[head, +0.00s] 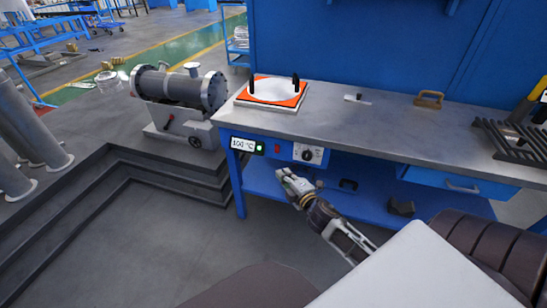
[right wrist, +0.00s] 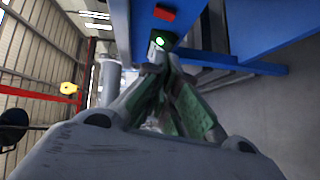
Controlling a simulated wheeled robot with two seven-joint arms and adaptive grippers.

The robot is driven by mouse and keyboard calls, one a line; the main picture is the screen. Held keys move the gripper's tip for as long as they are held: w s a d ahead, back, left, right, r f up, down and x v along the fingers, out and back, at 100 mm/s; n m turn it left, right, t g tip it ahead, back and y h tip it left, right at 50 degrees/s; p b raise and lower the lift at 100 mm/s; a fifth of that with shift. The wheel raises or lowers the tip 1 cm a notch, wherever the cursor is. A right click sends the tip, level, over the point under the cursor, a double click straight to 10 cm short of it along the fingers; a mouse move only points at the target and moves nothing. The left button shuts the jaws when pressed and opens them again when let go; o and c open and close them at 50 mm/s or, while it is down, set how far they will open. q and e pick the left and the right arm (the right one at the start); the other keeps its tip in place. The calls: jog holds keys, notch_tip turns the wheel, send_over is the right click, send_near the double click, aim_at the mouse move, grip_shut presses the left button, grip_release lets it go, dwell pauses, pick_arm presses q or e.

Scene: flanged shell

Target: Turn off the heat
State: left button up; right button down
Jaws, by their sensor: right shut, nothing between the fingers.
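The heating plate (head: 284,101), orange-framed with a white round middle and two black upright handles, sits on the left end of the workbench. Below it on the bench front are a display (head: 243,144) reading 100 °C, a lit green lamp (head: 260,148), a red switch (head: 277,149) and a black dial (head: 308,155) on a white plate. My right gripper (head: 286,176) is shut and empty, below the panel and apart from it in the head view. In the right wrist view, the red switch (right wrist: 164,13) and green lamp (right wrist: 159,42) show beyond the fingertips (right wrist: 157,62). My left gripper is out of view.
The workbench (head: 385,122) carries a wooden-handled tool (head: 429,99) and a dark slotted rack (head: 512,137). A blue drawer (head: 458,182) and lower shelf (head: 350,197) lie under the top. A flanged grey shell (head: 180,87) stands at left. The floor in front is clear.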

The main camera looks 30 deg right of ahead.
jog(key=shift+w, duration=0.15)
jog(key=b, duration=0.2)
send_near(277, 149)
jog(key=shift+w+a, duration=2.35)
jog(key=shift+a, duration=0.05)
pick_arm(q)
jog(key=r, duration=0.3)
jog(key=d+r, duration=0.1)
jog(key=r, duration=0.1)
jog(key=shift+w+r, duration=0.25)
pick_arm(e)
jog(key=w+d, duration=0.1)
jog(key=w+d+f, duration=0.1)
jog(key=shift+w+d+f, duration=0.1)
jog(key=shift+d+f, duration=0.15)
jog(key=shift+d, duration=0.1)
pick_arm(q)
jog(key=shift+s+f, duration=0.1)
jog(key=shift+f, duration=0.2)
jog(key=shift+b, duration=0.45)
pick_arm(e)
jog(key=shift+f, duration=0.1)
